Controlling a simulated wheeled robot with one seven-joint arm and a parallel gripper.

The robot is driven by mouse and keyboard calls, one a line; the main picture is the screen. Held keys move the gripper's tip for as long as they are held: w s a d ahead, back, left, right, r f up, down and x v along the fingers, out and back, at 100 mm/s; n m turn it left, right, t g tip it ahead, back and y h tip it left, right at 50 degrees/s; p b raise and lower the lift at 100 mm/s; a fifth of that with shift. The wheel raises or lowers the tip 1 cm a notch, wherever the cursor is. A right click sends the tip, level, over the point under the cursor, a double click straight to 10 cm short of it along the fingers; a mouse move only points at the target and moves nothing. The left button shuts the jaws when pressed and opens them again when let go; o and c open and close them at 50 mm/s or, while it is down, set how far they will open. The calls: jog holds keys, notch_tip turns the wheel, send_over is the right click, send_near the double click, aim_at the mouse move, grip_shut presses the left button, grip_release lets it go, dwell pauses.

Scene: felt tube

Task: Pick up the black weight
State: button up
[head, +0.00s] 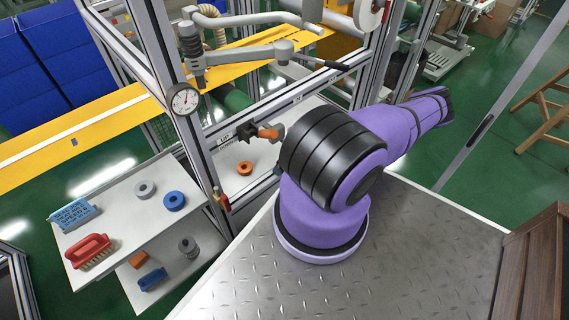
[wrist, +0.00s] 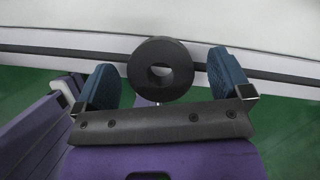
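In the wrist view a black ring-shaped weight (wrist: 142,68) with a round hole shows between the two blue finger pads of my gripper (wrist: 161,62). The fingers stand wide apart, with a visible gap on each side of the weight. My gripper is open. I cannot tell how far beyond the pads the weight lies. In the head view my purple arm with black bands fills the middle and reaches to the upper right. My gripper and the black weight cannot be made out there.
An orange ring (head: 244,168) lies behind the metal frame. A wooden crate (head: 535,265) stands at right.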

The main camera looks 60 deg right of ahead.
jog(key=shift+r, duration=0.1)
jog(key=v, duration=1)
jog(key=shift+r, duration=0.25)
dwell(0.3)
